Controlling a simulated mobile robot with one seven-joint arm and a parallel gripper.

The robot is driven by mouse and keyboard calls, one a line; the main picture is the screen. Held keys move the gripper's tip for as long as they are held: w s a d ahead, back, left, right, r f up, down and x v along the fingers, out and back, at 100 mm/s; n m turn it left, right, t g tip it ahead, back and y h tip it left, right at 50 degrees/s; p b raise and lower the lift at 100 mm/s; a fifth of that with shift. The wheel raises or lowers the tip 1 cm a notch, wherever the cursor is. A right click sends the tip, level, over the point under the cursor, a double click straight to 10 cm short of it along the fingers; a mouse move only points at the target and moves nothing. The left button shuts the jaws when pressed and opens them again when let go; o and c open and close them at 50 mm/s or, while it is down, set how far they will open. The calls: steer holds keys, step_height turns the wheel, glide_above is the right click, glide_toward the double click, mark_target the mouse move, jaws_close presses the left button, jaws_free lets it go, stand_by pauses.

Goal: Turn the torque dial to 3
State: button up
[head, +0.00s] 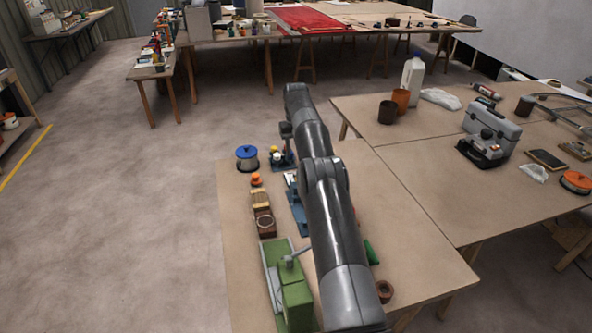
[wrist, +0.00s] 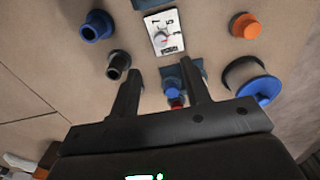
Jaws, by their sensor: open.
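The torque dial (wrist: 162,36) is a round light knob on a white plate with dark numerals, at the top middle of the wrist view. A small red mark shows beside the knob. I cannot tell surely which number it points to. In the head view only a bit of a white plate (head: 291,177) shows beside my arm, which hides most of what is there. My gripper (wrist: 162,72) is open, with nothing held between its two dark fingers. The dial lies beyond the fingertips, apart from them.
A blue and red part (wrist: 175,92) shows between the fingers. A blue ring (wrist: 97,26), a dark ring (wrist: 118,65), an orange knob (wrist: 246,26) and a blue-lidded pot (wrist: 252,82) surround the dial. A green machine (head: 290,290) stands at the table's near end.

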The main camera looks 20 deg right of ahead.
step_height(320, 180, down, 10)
steer(key=m, duration=1.2)
steer(key=shift+w+f, duration=0.15)
steer(key=shift+f, duration=0.05)
jaws_close()
